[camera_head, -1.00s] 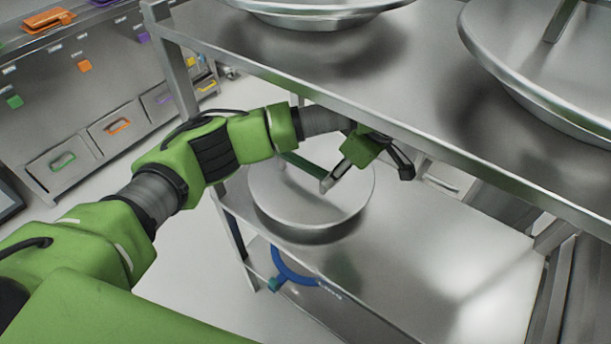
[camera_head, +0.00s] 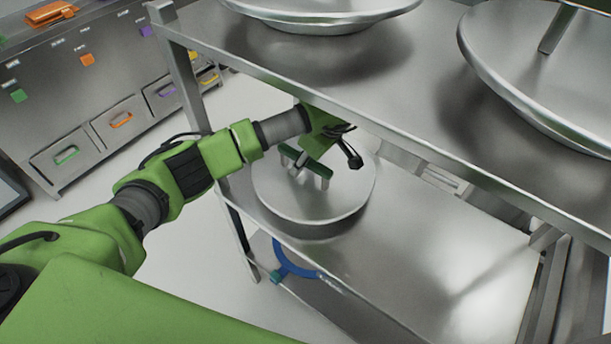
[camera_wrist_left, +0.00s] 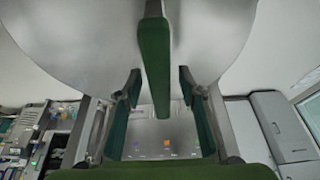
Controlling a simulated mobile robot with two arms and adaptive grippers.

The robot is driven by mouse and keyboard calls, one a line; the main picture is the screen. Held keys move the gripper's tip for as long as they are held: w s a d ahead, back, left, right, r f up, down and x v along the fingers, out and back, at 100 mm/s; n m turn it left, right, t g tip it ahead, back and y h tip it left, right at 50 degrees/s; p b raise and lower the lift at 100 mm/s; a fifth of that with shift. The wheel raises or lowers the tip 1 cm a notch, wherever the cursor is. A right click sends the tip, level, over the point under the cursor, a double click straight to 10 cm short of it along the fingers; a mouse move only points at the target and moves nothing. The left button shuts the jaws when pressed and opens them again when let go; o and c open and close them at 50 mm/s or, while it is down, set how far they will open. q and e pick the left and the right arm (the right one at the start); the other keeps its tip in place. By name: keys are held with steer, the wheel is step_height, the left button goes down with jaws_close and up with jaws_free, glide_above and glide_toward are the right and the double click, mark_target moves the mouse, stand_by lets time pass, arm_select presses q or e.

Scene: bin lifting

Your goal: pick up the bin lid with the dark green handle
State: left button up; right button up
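The round metal lid (camera_head: 335,200) with the dark green bar handle (camera_head: 312,167) lies on the middle shelf of the metal rack. My left gripper (camera_head: 325,165) is at the lid's handle, with its two dark fingers spread to either side. In the left wrist view the handle (camera_wrist_left: 154,65) runs lengthwise between the open fingertips (camera_wrist_left: 159,84), with a gap on both sides. The grey lid (camera_wrist_left: 90,45) fills the upper part there. The lid's far edge is partly hidden by my gripper. My right gripper is not in view.
The upper shelf (camera_head: 420,75) overhangs my left gripper closely and carries large metal lids (camera_head: 530,75). The middle shelf is clear to the right of the lid. A blue curved handle (camera_head: 285,262) is below. A drawer cabinet (camera_head: 95,130) stands at the left.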

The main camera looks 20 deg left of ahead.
arm_select(q)
steer(key=shift+f+b, duration=0.3)
stand_by(0.5)
jaws_close()
steer(key=shift+w+r, duration=0.15)
steer(key=shift+r, duration=0.05)
